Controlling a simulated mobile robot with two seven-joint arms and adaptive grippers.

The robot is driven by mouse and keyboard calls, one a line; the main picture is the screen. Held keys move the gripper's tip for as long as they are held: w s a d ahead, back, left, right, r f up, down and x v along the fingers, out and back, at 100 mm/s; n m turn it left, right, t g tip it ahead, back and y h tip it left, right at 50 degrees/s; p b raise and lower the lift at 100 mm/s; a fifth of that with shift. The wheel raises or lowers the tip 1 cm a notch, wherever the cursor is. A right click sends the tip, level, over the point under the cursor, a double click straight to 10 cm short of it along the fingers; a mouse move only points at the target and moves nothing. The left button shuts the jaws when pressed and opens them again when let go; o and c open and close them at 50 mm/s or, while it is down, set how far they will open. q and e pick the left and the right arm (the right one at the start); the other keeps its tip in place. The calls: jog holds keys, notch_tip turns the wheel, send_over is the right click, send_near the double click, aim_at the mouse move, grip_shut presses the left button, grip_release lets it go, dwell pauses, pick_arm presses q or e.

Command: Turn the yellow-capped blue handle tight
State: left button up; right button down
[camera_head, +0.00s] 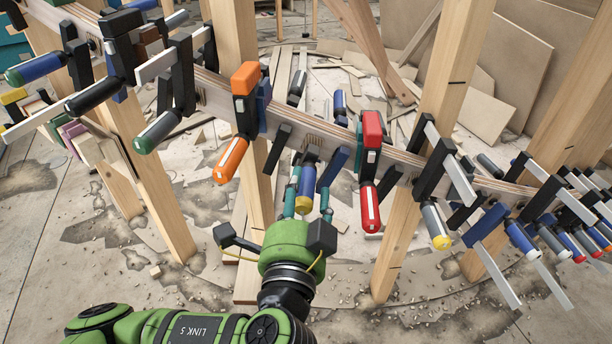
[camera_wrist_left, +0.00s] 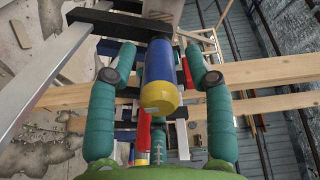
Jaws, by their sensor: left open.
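The blue handle with a yellow cap (camera_head: 306,188) hangs on a clamp on the curved wooden stringer (camera_head: 322,127), near the middle of the head view. In the left wrist view the handle (camera_wrist_left: 160,72) points toward the camera, its yellow end nearest. My left gripper (camera_head: 308,183) is open, with one teal finger on each side of the handle. The wrist view shows a gap between the handle and each finger of the gripper (camera_wrist_left: 161,62). The handle's upper end and clamp are partly hidden. My right gripper is in neither view.
An orange clamp (camera_head: 244,80) is left of the handle and a red clamp (camera_head: 371,130) is right of it. More clamps line the stringer on both sides. Wooden posts (camera_head: 410,190) stand around it. Wood scraps litter the floor.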

aim_at(305, 180)
pick_arm(q)
jog(key=shift+w+d, duration=0.2)
jog(key=shift+w, duration=1.6)
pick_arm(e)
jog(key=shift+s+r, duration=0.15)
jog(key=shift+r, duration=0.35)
pick_arm(q)
jog(key=shift+c, duration=0.4)
grip_shut()
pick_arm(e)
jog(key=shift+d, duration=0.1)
